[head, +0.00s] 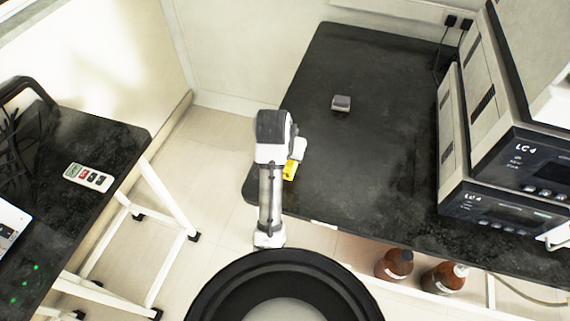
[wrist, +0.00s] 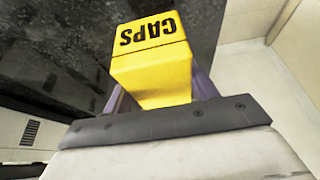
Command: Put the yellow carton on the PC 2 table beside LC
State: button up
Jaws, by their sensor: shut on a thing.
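The yellow carton (head: 289,172) is held by my gripper (head: 294,166) over the left front part of the black table (head: 370,150). In the wrist view the carton (wrist: 155,65) fills the space between the fingers of my gripper (wrist: 160,88), with the word CAPS on its top face. I cannot tell whether the carton touches the table. The stacked LC instruments (head: 505,160), marked LC 4, stand at the right of the black table. No PC 2 label is readable.
A small grey box (head: 341,103) lies on the black table, otherwise bare in its middle. Two brown bottles (head: 394,264) stand below its front edge. Pale floor lies between the tables.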

jog(key=shift+f, duration=0.4)
jog(key=shift+s+a+f+b, duration=0.1)
jog(key=shift+f+b, duration=0.95)
jog(key=shift+f, duration=0.7)
jog(key=shift+f, duration=0.1)
jog(key=shift+f, duration=0.15)
jog(key=o, duration=1.1)
jog(key=shift+c, duration=0.2)
